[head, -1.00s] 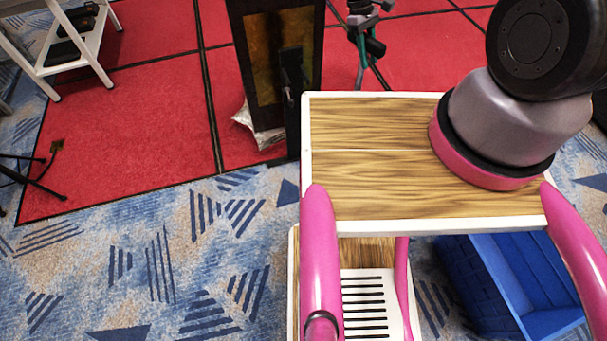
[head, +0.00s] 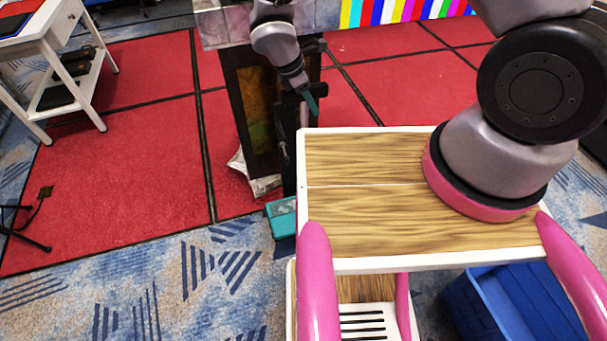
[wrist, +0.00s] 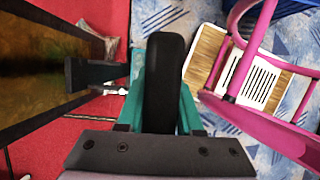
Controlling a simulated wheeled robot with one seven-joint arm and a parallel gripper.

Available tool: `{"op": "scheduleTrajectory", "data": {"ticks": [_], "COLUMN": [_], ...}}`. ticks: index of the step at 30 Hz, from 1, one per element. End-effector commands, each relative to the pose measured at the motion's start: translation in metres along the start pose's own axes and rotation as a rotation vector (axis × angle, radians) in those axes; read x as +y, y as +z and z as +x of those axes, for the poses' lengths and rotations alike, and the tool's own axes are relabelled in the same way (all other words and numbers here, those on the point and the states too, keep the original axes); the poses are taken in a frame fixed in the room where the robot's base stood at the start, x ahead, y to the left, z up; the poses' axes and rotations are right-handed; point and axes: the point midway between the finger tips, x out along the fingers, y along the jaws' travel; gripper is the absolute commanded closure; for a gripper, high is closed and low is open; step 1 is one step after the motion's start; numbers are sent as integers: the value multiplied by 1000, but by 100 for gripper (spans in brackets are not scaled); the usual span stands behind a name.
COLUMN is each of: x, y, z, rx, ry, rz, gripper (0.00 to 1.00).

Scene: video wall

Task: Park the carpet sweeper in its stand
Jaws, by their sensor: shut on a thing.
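My gripper (head: 308,98) is beyond the far left corner of my wooden base top. In the wrist view it is shut on the sweeper's black grip (wrist: 165,75). Teal parts flank the grip; I cannot tell whether all are fingers. A teal block, apparently the sweeper's head (head: 283,217), is low at the floor beside my base, partly hidden by it. A dark upright with a bracket, apparently the stand (head: 290,145), is just beside the teal block. The bracket also shows in the wrist view (wrist: 95,73), left of the grip with a small gap. Most of the sweeper's shaft is hidden.
A tall dark-framed panel (head: 252,110) stands by the bracket, with a silvery bag (head: 262,186) at its foot. A white side table (head: 42,45) is at the far left, and black legs (head: 28,232) stand below it. The red carpet between is clear.

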Motion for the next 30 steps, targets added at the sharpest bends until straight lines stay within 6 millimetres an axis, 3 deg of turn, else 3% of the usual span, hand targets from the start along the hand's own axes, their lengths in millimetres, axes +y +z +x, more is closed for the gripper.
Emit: {"op": "scheduleTrajectory", "data": {"ticks": [12, 20, 30], "x": [0, 0, 1], "y": [-19, -25, -38], "z": [47, 61, 93], "rx": [-2, -1, -1], "ry": [-1, 0, 1], "rz": [2, 3, 4], "gripper": [100, 100, 100]}}
